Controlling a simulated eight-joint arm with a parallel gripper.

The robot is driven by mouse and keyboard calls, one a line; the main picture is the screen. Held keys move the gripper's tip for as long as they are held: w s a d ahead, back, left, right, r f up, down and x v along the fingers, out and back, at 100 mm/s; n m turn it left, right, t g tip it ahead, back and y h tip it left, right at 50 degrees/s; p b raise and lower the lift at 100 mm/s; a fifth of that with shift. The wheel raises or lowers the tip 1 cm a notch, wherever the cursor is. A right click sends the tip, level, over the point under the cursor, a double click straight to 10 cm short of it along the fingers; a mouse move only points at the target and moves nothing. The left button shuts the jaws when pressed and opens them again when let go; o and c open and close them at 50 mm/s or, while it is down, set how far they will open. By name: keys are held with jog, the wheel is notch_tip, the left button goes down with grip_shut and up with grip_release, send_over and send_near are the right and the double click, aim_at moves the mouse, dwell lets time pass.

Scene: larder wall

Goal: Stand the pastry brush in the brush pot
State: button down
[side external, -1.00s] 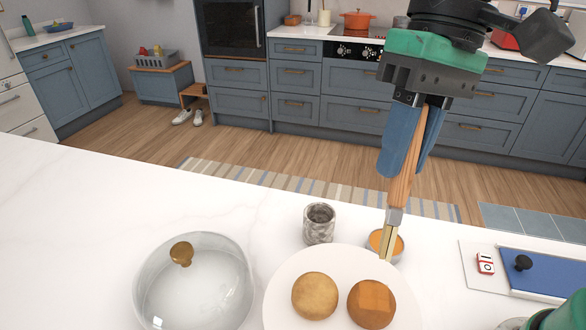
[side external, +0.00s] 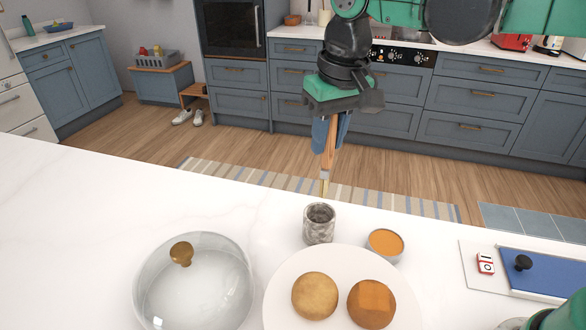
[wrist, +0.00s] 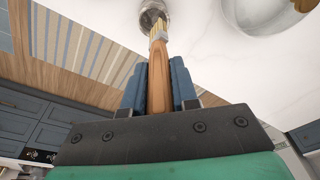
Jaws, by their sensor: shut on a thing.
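The pastry brush (side external: 328,160) has a wooden handle, a metal ferrule and pale bristles. My gripper (side external: 325,148) is shut on its handle, and the brush hangs nearly upright with bristles down. The brush pot (side external: 319,228), a grey marbled cup, stands on the white counter.
A small bowl of orange glaze (side external: 386,242) stands right of the pot. A white plate (side external: 342,262) with two buns is in front. A glass lid (side external: 215,285) with a brass knob lies to the left. A blue board (side external: 545,272) is at the right.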

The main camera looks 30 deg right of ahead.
aim_at(321, 188)
jog(key=shift+w+d+f, duration=0.1)
jog(key=shift+w+f, duration=0.1)
jog(key=shift+f, duration=1.55)
jog(key=shift+w+d+f, duration=0.1)
jog(key=shift+w+f, duration=0.15)
jog(key=shift+f, duration=1.45)
jog(key=shift+w+d+f, duration=0.1)
jog(key=shift+w+f, duration=0.1)
jog(key=shift+f, duration=1.55)
jog(key=c, duration=0.6)
grip_release()
